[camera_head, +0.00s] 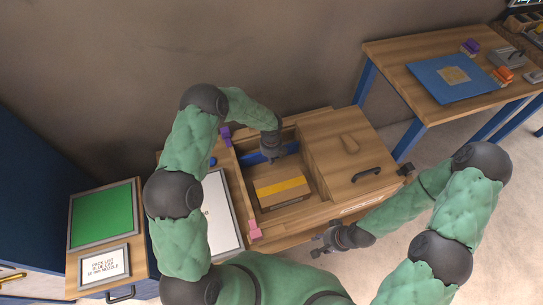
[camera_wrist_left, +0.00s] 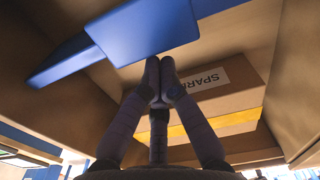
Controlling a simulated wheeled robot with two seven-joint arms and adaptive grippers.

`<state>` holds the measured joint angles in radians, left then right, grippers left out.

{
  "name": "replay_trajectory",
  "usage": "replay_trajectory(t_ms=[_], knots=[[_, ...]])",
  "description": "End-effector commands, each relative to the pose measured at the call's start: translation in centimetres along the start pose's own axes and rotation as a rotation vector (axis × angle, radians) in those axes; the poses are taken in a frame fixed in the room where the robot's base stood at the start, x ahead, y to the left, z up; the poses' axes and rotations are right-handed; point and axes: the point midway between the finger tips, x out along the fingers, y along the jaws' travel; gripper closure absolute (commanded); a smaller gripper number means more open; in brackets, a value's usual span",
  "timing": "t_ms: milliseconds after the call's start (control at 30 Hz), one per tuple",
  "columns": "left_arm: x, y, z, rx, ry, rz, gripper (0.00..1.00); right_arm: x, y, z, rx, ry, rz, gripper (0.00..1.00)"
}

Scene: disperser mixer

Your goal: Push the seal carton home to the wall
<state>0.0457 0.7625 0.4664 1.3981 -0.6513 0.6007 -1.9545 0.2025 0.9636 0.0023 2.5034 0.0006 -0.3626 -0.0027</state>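The carton (camera_head: 282,190) is brown with a yellow stripe and lies in an open wooden compartment. In the left wrist view the carton (camera_wrist_left: 228,98) shows a white label reading "SPAR", the rest cut off or hidden. My left gripper (camera_head: 274,154) reaches down into the compartment behind the carton, on its far side in the head view. Its fingertips are together in the left wrist view (camera_wrist_left: 160,82), with nothing seen between them. Whether they touch the carton is unclear. My right gripper (camera_head: 322,245) is outside, in front of the cabinet, empty with fingers apart.
A blue piece (camera_wrist_left: 145,28) is close to the left fingertips; blue also shows in the compartment (camera_head: 254,158). Pink (camera_head: 254,230) and purple (camera_head: 226,136) pieces sit on the left rim.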

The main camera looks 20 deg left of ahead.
Motion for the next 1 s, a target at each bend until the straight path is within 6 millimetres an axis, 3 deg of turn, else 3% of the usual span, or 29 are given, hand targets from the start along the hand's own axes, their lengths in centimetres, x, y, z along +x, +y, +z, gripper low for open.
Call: replay_trajectory(t_ms=[33, 167, 433, 1000], knots=[[1.3, 0.0, 0.0, 0.0, 0.001, 0.0, 1.0, 0.7, 0.2, 0.0, 0.0, 0.0, 0.0, 0.6], [3.5, 0.0, -0.1, -0.001, 0.001, 0.001, 1.0, 1.4, 0.5, 0.0, 0.0, 0.0, 0.0, 0.6], [2.9, 0.0, -3.4, 0.001, -0.001, -0.001, 1.0, 2.3, 0.8, -0.1, 0.0, 0.0, 0.0, 0.6], [2.7, 0.0, -4.6, 0.0, 0.0, 0.0, 1.0, 2.1, 0.7, -0.1, 0.0, 0.0, 0.0, 0.6]])
